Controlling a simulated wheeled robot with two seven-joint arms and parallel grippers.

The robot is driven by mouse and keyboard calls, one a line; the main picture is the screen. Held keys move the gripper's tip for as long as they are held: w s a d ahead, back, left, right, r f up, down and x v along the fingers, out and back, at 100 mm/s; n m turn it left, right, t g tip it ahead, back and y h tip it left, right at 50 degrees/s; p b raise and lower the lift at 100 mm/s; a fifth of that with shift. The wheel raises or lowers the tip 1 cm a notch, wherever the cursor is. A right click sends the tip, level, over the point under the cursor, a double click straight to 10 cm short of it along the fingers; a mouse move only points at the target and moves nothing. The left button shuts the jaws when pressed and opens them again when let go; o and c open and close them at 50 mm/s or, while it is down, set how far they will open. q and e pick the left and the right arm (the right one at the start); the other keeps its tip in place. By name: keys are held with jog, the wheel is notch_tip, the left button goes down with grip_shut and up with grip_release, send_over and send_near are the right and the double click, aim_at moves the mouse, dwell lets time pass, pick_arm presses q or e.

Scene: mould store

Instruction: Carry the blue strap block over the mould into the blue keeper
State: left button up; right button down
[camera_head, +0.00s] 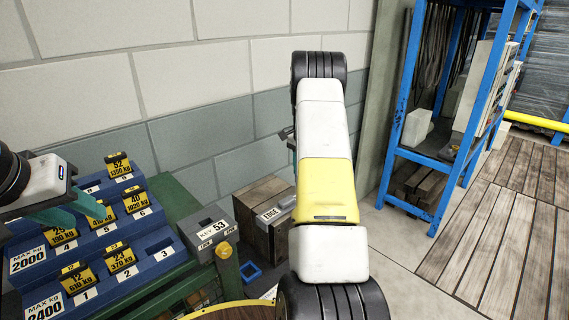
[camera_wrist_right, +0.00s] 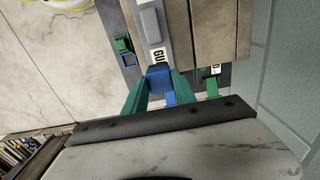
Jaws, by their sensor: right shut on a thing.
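My right gripper (camera_wrist_right: 163,98) is shut on the blue strap block (camera_wrist_right: 159,76), which sits between its green fingers in the right wrist view. Beyond it is the mould (camera_wrist_right: 208,35), a wooden box with a grey band and a partly covered label. A small blue frame (camera_wrist_right: 129,60), seemingly the blue keeper, lies left of the block, beside a green piece. In the head view the mould (camera_head: 264,192) is partly hidden by my right arm, and a blue square frame (camera_head: 250,271) lies below it. My left gripper (camera_head: 88,220) is open above the blue stepped rack.
The blue rack (camera_head: 150,262) holds several yellow-and-black tagged weights. A grey key box (camera_head: 207,229) stands between rack and mould. A block wall (camera_head: 100,90) is behind. A blue shelf frame (camera_head: 395,110) stands right, with wooden decking (camera_head: 500,235) beyond.

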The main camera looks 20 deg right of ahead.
jog(key=s+a, duration=0.5)
jog(key=a, duration=0.8)
jog(key=s+a, duration=0.4)
jog(key=a, duration=0.9)
notch_tip(320, 180, down, 24)
jog(key=shift+d+f, duration=0.25)
dwell(2.8)
jog(key=shift+s, duration=0.1)
dwell(0.7)
jog(key=shift+f, duration=2.3)
